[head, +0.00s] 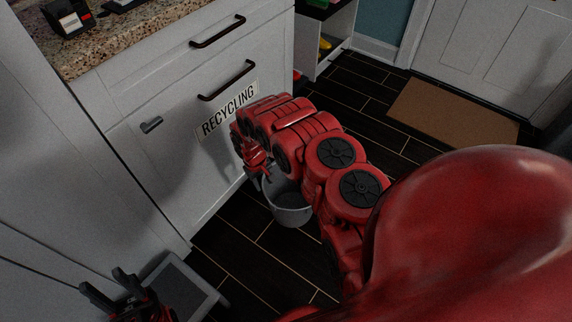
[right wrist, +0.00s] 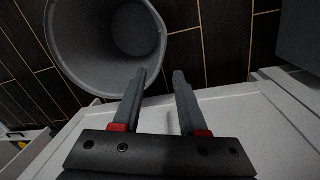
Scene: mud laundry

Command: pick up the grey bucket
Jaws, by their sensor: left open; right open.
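The grey bucket (head: 290,210) stands on the dark floor by the white cabinet, partly hidden by my right arm. In the right wrist view the bucket (right wrist: 90,45) is at the upper left, its open mouth facing the camera, and it looks empty. My right gripper (head: 262,174) is at the bucket's cabinet side, near the rim. In the right wrist view this gripper (right wrist: 160,76) is open, and its left finger overlaps the rim; I cannot tell whether they touch. My left gripper (head: 107,281) is open and empty at the lower left, away from the bucket.
The white cabinet (head: 165,170) with dark handles and a recycling label (head: 229,109) stands close behind the bucket. A grey bin-like object (head: 200,290) is at the lower left. A brown mat (head: 455,110) lies by the door. Dark floor is clear around the bucket's front.

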